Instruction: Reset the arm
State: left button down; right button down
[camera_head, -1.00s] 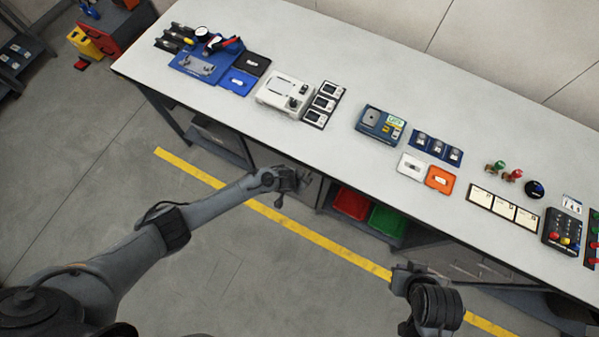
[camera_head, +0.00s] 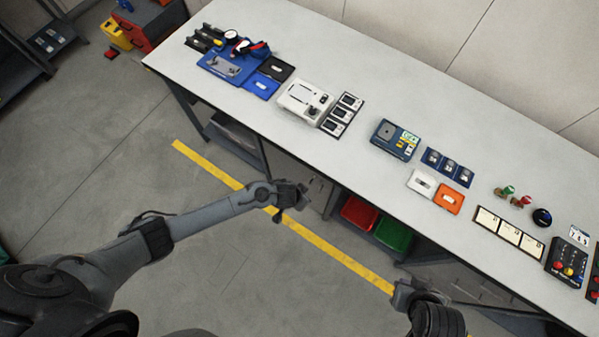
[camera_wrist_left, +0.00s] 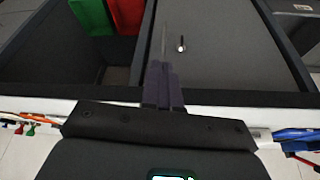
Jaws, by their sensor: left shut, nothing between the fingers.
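My left arm reaches in from the left in the head view. Its gripper (camera_head: 298,197) hangs over the floor in front of the long workbench (camera_head: 350,168), clear of the bench edge. In the left wrist view the two fingers (camera_wrist_left: 163,85) are together with nothing between them. My right arm shows at the bottom right of the head view, in front of the bench; its fingers cannot be made out there.
The bench carries a blue mat (camera_head: 225,68) with tools, a white device (camera_head: 304,100), a dark blue device (camera_head: 394,139), an orange tray (camera_head: 449,200) and a button box (camera_head: 567,262). Red (camera_head: 360,212) and green (camera_head: 393,235) bins sit below. The floor with a yellow line (camera_head: 335,255) is open.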

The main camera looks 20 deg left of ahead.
pick_arm(q)
jog(key=s+d+r+n+h+p, duration=0.1)
jog(key=s+d+r+p, duration=0.15)
jog(key=s, duration=0.25)
jog(key=s+d+r+n+g+p, duration=0.1)
jog(key=s+r, duration=0.2)
jog(key=s, duration=0.1)
jog(key=s+d+r+n+h+p, duration=0.1)
jog(key=s+d+r, duration=0.15)
jog(key=s, duration=0.25)
jog(key=s+a+r+y+p, duration=0.1)
jog(key=a+r+y, duration=0.1)
jog(key=a+r, duration=0.8)
jog(key=s+a+r+y+p, duration=0.15)
jog(key=a+r, duration=0.35)
jog(key=r, duration=0.8)
notch_tip(320, 180, down, 75)
jog(key=b, duration=7.5)
jog(key=shift+f+m+t, duration=0.15)
jog(key=shift+m+t, duration=0.15)
